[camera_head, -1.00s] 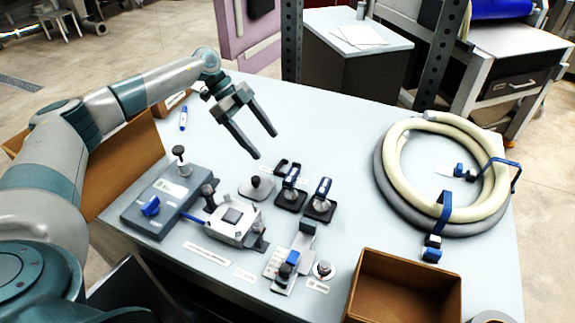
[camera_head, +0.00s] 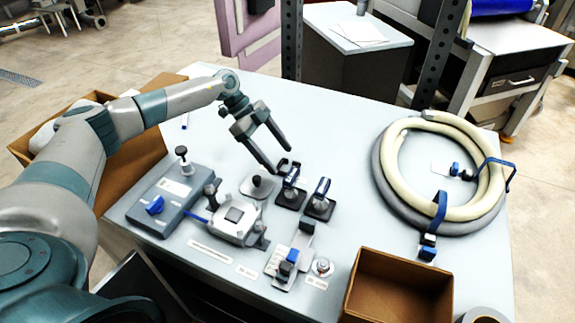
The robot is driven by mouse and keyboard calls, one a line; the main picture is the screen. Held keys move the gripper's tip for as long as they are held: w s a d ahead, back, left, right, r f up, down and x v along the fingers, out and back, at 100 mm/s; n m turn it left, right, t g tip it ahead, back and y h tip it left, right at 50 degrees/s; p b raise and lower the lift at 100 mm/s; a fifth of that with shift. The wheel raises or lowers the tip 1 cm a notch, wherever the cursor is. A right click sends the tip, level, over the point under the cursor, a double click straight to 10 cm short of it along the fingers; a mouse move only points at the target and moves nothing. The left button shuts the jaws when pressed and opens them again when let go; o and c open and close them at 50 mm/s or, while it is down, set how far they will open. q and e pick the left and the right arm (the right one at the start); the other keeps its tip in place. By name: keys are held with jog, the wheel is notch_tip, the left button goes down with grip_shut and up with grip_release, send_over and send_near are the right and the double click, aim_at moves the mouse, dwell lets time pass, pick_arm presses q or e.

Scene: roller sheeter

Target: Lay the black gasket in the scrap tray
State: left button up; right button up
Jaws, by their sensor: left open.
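A small black frame-shaped piece (camera_head: 294,163), which looks like the black gasket, lies on the grey table behind two blue-and-black clamps. My left gripper (camera_head: 279,162) is open, with its two fingers apart and angled down at this piece. The fingertips overlap its left side in the picture; whether they touch it I cannot tell. Nothing is held between the fingers. An open brown box (camera_head: 410,268) stands at the front right of the table and looks empty; I cannot tell if it is the scrap tray. My right gripper is not in view.
Two upright clamps (camera_head: 318,196), a grey fixture (camera_head: 236,222) and a grey control box (camera_head: 165,205) crowd the table's middle and left. A coiled hose (camera_head: 385,195) lies at the right. A cardboard box (camera_head: 135,165) is behind my left arm. The table's back is clear.

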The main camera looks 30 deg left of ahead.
aim_at(298, 165)
pick_arm(q)
jog(key=shift+p+x, duration=0.35)
jog(key=shift+x, duration=0.7)
jog(key=shift+w+d+f, duration=0.1)
jog(key=shift+d+f, duration=0.1)
jog(key=shift+f, duration=0.1)
jog(key=shift+c, duration=0.3)
jog(key=c, duration=1.2)
jog(key=shift+o, duration=0.2)
jog(key=shift+r, duration=0.1)
